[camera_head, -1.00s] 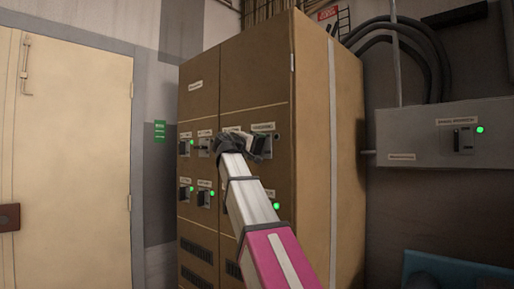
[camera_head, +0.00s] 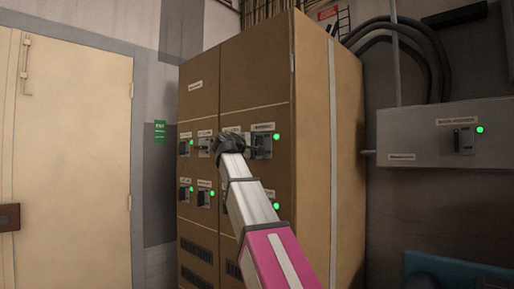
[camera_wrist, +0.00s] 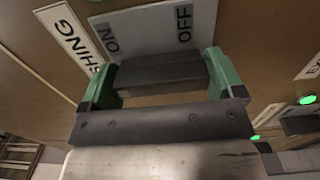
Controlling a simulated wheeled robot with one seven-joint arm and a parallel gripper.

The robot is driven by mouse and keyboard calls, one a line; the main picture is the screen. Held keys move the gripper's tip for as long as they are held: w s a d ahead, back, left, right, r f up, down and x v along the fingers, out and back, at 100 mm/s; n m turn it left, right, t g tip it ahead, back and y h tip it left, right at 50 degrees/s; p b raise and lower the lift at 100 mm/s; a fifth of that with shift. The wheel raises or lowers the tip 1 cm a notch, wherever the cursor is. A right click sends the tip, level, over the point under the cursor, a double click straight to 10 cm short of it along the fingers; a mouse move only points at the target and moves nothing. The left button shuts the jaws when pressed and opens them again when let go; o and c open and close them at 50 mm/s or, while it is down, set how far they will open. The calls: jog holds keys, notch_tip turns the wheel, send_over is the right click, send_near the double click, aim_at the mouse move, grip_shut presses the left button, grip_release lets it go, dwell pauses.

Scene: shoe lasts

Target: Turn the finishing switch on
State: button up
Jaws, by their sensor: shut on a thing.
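The finishing switch's lettered label (camera_wrist: 75,42), cut off and ending in "SHING", shows at upper left in the wrist view. Beside it is the grey plate (camera_wrist: 155,30) marked ON and OFF. My gripper (camera_wrist: 160,78) has its two green fingers on either side of a dark switch handle (camera_wrist: 160,72) below that plate and is shut on it. In the head view my gripper (camera_head: 232,144) is at the upper row of switches on the brown cabinet (camera_head: 240,70). My arm hides the switch there and its lamp. I cannot tell the handle's exact position.
Another upper-row switch (camera_head: 262,146), with a green lamp (camera_head: 277,136), stands just right of my gripper. Several switches with green lamps fill the cabinet front. A grey wall box (camera_head: 440,140) with a switch is at right; a cream door (camera_head: 70,150) is at left.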

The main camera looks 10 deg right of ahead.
jog(key=o, duration=0.7)
jog(key=shift+a, duration=0.1)
jog(key=v, duration=1)
jog(key=shift+s+a, duration=0.25)
jog(key=shift+a, duration=0.05)
